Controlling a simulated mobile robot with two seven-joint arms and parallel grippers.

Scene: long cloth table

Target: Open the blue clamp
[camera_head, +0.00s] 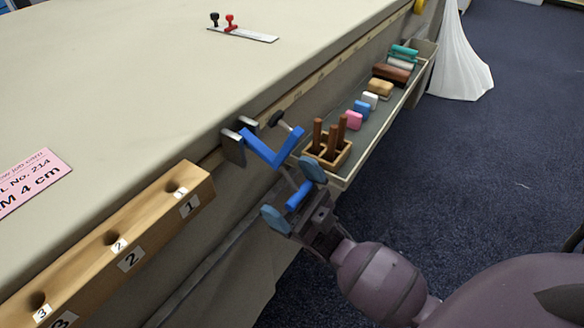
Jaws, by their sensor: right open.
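The blue clamp (262,150) sits at the table's front edge. It has a blue angled body, two grey plates at its left end and a dark knob (277,118) behind it. A short blue bar (299,196) shows below the clamp, between my right gripper's fingers; I cannot tell whether it touches them. My right gripper (294,194) is open, its blue-grey fingertips apart on either side of that bar. It is just below and right of the clamp body. My left gripper is out of view.
A wooden block (148,225) with numbered holes lies along the edge at left. A side tray (345,180) holds a wooden peg rack (327,152) and several small coloured blocks close to my right gripper. A pink card (30,183) and a metal plate (243,34) lie on the table.

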